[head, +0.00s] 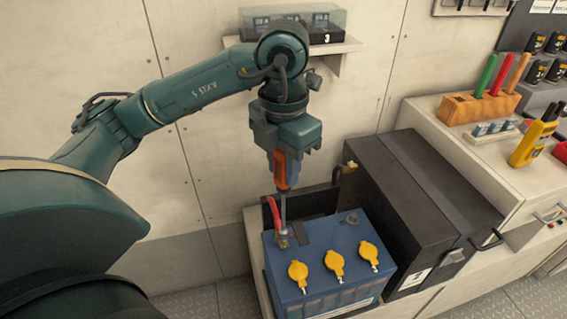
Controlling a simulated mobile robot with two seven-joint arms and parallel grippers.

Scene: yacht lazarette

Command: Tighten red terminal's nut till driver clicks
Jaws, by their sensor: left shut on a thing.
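My left gripper (287,153) is shut on an orange-handled driver (280,172), which points down over the blue battery (320,284). The driver's metal shaft (283,208) reaches down to the terminal (282,239) at the battery's back left. A red cable (273,212) meets that terminal. The driver's tip and the nut are too small to tell apart, so I cannot tell whether it is seated. A second terminal (351,218) sits at the battery's back right. Three yellow caps (336,262) stand on the battery top. My right gripper is out of view.
A black box (418,205) stands close to the battery's right. A shelf (345,46) with a clear-lidded case is on the wall behind my arm. At right, a counter holds a wooden tool block (478,108) and a yellow meter (532,144).

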